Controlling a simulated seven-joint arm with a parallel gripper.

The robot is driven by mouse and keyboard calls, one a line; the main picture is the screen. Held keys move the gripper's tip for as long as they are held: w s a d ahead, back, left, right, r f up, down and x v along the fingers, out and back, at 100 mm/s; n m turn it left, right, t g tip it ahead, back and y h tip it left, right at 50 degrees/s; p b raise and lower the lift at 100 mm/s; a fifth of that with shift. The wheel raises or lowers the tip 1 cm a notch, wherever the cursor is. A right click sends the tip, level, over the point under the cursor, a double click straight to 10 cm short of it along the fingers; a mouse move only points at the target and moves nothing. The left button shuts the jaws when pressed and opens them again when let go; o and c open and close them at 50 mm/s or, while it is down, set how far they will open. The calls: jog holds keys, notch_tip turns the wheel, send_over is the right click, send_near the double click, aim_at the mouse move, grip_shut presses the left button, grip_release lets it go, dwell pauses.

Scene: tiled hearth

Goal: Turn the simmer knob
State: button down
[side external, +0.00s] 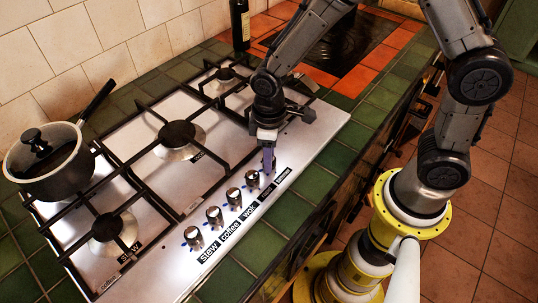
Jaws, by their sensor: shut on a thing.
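A row of several metal knobs runs along the front edge of the steel hob (187,207), with a dark label in front of each. The nearer labels read stew, coffee and wok; the two farther labels are too small to read surely, so I cannot confirm which knob is simmer. My gripper (268,168) points down at the far end of the row. It is shut on the farthest knob there, which its fingers mostly hide. The neighbouring knob (252,179) stands free just nearer the camera. How far the held knob is turned cannot be seen.
A lidded grey pot (62,178) stands on the left of the hob, its handle pointing back. Black pan supports (135,180) rise above the burners. A dark bottle (240,25) stands at the back. Green tiles (315,183) edge the front of the counter.

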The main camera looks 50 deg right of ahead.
jog(key=shift+r, duration=0.1)
jog(key=shift+c, duration=2.2)
grip_release()
notch_tip(320, 180, up, 14)
jog(key=s+d+r+m+t, duration=0.1)
jog(key=d+r+t, duration=0.1)
jog(key=d+r, duration=0.25)
jog(key=s+d+r+m+t, duration=0.1)
jog(key=s+d+m, duration=0.1)
jog(key=s, duration=0.5)
jog(key=s+d+r+m+t, duration=0.1)
jog(key=s+d+m+t, duration=0.1)
jog(key=s, duration=0.5)
jog(key=shift+s+d+r+m+t, duration=0.25)
jog(key=shift+d+m, duration=0.45)
jog(key=shift+d, duration=0.4)
